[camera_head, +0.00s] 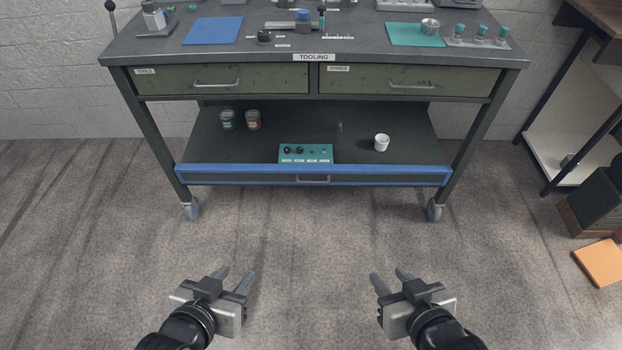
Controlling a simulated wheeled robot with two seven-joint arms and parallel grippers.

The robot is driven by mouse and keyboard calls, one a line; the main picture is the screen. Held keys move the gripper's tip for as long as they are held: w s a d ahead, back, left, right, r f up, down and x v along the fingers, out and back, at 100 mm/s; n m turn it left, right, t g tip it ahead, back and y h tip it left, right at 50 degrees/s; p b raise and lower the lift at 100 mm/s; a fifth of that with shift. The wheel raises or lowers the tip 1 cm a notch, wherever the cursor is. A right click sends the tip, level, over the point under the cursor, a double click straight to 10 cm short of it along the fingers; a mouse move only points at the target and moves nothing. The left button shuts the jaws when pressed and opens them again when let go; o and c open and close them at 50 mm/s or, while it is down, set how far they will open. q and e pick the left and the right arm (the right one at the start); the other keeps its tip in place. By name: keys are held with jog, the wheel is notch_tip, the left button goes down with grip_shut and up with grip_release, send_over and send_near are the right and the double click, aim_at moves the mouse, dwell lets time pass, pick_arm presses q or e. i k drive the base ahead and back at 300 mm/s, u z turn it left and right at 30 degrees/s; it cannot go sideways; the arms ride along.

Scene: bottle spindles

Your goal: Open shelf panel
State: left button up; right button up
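The lower shelf of the tooling bench has a front panel (400,176) with a blue rim and a small handle (313,180) at its middle. The panel lies low between the bench legs. My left gripper (231,278) is open and empty, above the floor in front of the bench at left. My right gripper (391,280) is open and empty, above the floor at right. Both are well apart from the panel and its handle.
On the shelf stand two jars (241,120), a teal control box (305,154) and a white cup (382,142). Two green drawers (240,82) sit above. An orange block (601,262) lies on the floor at right. The floor before the bench is clear.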

aim_at(185, 172)
jog(key=i, duration=1.05)
jog(key=u, duration=0.55)
